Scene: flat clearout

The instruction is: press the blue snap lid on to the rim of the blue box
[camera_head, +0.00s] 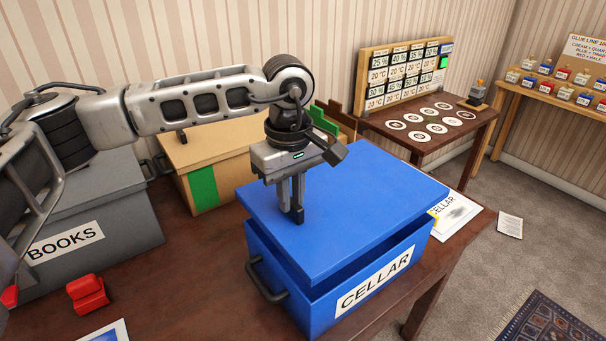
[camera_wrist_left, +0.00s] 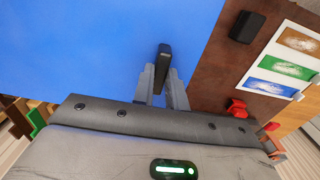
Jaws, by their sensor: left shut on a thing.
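The blue box (camera_head: 290,290), labelled CELLAR, stands on the table with a dark handle on its left side. The blue snap lid (camera_head: 370,195) lies over its top. A dark gap shows between lid and box along the labelled side, wider towards the right; the near left corner looks closer to the box. My left gripper (camera_head: 297,215) points down at the lid, left of its middle, shut with a small dark piece at its tips. My right gripper is out of view.
A grey BOOKS box (camera_head: 110,215) stands left, and a tan box with a green stripe (camera_head: 230,145) behind. A red object (camera_head: 87,294) and a colour-swatch card (camera_wrist_left: 280,65) lie on the table. A CELLAR sheet (camera_head: 462,213) lies right of the box.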

